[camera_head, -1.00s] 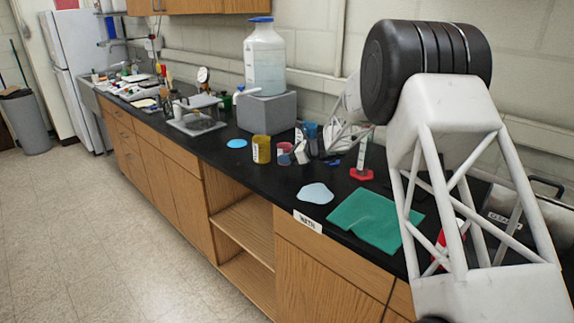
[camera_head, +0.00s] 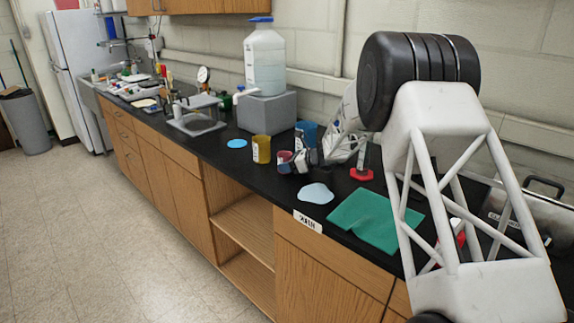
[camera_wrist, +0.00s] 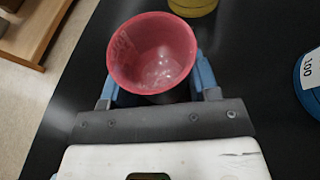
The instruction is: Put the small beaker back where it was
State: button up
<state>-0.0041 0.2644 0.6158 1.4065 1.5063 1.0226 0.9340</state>
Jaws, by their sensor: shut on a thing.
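The small beaker (camera_head: 284,162) is a red-pink cup on or just above the black counter, to the right of the yellow beaker (camera_head: 261,149). In the wrist view I look into the open mouth of the small beaker (camera_wrist: 153,50), which appears empty. My gripper (camera_head: 301,161) is at the beaker's right side in the head view. In the wrist view its blue fingers sit on either side of the beaker and my gripper (camera_wrist: 156,82) is shut on it. The beaker's base is hidden, so I cannot tell whether it touches the counter.
A blue beaker (camera_head: 306,134) stands behind the gripper; it also shows in the wrist view (camera_wrist: 308,80). A red-based cylinder (camera_head: 361,174) stands to the right. A pale blue patch (camera_head: 316,193), a blue disc (camera_head: 237,143) and a green cloth (camera_head: 375,220) lie on the counter.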

jog(key=shift+f, duration=0.1)
jog(key=o, duration=1)
jog(key=shift+d, duration=0.1)
jog(key=v, duration=1.2)
